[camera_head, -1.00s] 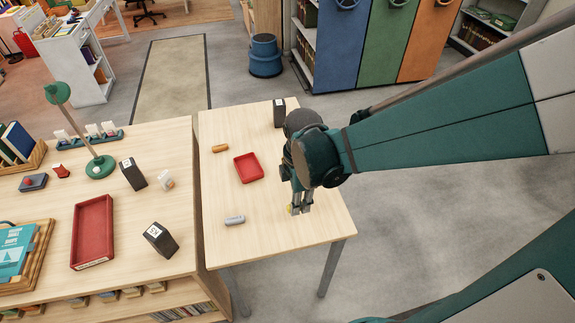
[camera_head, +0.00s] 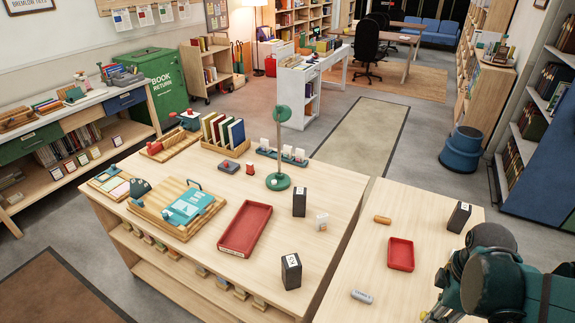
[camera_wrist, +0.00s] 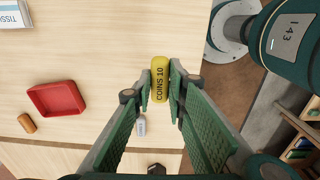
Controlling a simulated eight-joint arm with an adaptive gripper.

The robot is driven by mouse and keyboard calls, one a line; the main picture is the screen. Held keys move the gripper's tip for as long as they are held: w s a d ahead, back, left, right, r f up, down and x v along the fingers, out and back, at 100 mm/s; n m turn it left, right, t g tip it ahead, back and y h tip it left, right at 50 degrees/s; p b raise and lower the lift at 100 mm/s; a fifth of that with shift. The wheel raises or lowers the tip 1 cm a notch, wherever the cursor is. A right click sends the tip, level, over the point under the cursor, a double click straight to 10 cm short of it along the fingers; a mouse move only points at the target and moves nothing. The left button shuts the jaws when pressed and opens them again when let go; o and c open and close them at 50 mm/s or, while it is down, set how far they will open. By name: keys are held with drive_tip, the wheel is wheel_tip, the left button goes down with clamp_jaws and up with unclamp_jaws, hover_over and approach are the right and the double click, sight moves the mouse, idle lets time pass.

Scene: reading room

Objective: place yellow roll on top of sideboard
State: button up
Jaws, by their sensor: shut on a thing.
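The yellow roll, marked "COINS 10" (camera_wrist: 160,80), is between my fingertips in the wrist view. My gripper (camera_wrist: 160,92) is shut on it, over the pale wooden table. I cannot tell whether the roll touches the tabletop. In the head view my gripper (camera_head: 432,312) is at the bottom right, partly cut off, and the roll is hard to make out.
A larger wooden table (camera_head: 190,250) stands between me and the sideboard, carrying a green lamp (camera_head: 279,180), a red tray (camera_head: 222,246) and black boxes. A green book-return bin (camera_head: 160,80) stands beside the sideboard.

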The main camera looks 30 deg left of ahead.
drive_tip(key=w+a+r+p, duration=0.1)
drive_tip(key=w+a+r, duration=0.1)
drive_tip(key=w+a, duration=0.85)
drive_tip(key=w+a+r+p, duration=0.1)
drive_tip(key=w+a, duration=0.7)
drive_tip(key=w, duration=0.6)
drive_tip(key=w+a+f+p, duration=0.1)
drive_tip(key=w+a, duration=0.5)
drive_tip(key=a, duration=0.6)
drive_tip(key=w+a+f+p, duration=0.1)
drive_tip(key=w+a, duration=0.5)
drive_tip(key=a, duration=0.7)
drive_tip(key=shift+w+f, duration=0.35)
drive_tip(key=shift+f, duration=0.2)
drive_tip(key=shift+a+f, duration=0.1)
hover_over(329, 210)
drive_tip(key=shift+w+a+f, duration=0.1)
drive_tip(key=shift+f, duration=2.95)
drive_tip(key=shift+f+b, duration=0.35)
drive_tip(key=shift+f, duration=1.5)
